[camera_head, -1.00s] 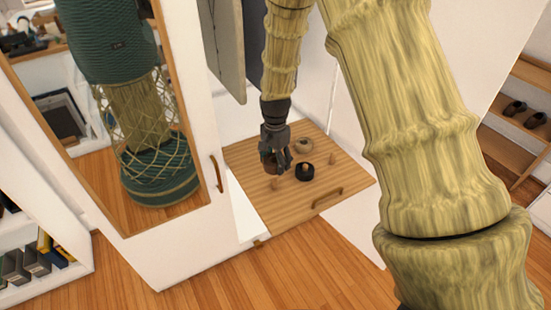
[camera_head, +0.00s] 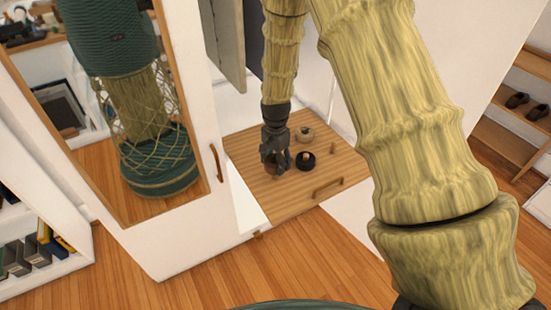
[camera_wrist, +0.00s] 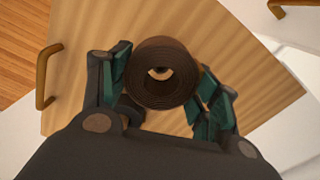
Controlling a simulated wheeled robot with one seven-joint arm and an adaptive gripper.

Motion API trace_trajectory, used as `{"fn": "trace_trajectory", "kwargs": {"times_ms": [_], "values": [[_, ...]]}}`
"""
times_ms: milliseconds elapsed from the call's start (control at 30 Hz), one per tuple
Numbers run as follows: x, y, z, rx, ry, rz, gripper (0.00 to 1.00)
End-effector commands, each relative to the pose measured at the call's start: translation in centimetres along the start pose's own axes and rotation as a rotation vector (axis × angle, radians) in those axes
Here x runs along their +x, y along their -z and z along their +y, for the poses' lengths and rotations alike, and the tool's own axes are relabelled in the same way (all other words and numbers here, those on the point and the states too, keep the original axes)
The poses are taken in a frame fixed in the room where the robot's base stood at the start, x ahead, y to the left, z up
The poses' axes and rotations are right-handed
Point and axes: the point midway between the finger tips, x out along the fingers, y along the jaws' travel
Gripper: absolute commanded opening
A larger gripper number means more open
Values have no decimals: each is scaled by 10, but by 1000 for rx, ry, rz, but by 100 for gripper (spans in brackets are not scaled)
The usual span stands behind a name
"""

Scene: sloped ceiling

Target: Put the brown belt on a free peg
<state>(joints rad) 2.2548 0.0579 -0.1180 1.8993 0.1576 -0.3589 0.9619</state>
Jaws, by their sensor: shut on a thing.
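The brown belt (camera_wrist: 163,98) is rolled into a coil with a hole in its middle. My gripper (camera_head: 275,163) is shut on it, with one finger on each side in the wrist view. In the head view the belt (camera_head: 271,168) is partly hidden by the fingers, over the left part of a wooden pegboard (camera_head: 285,205). A pale patch shows in the coil's hole; I cannot tell whether it is a peg or the board. A bare peg (camera_head: 332,147) stands at the board's right. A black coil (camera_head: 306,161) and a grey-tan coil (camera_head: 305,134) sit around other pegs.
The board is a pulled-out shelf with a wooden handle (camera_head: 328,188) at its front. A mirrored door (camera_head: 150,120) stands open at the left, and a hanging grey panel (camera_head: 228,45) is behind. Shoe shelves (camera_head: 520,110) are at the right.

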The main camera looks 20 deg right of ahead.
Motion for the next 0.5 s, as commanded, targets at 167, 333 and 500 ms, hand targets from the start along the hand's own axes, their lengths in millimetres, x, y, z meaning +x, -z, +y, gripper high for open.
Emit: {"fn": "trace_trajectory", "kwargs": {"times_ms": [167,333,500], "values": [[10,0,0,1,0,0,34],[19,0,0,2,1,0,34],[28,0,0,1,0,0,34]]}}
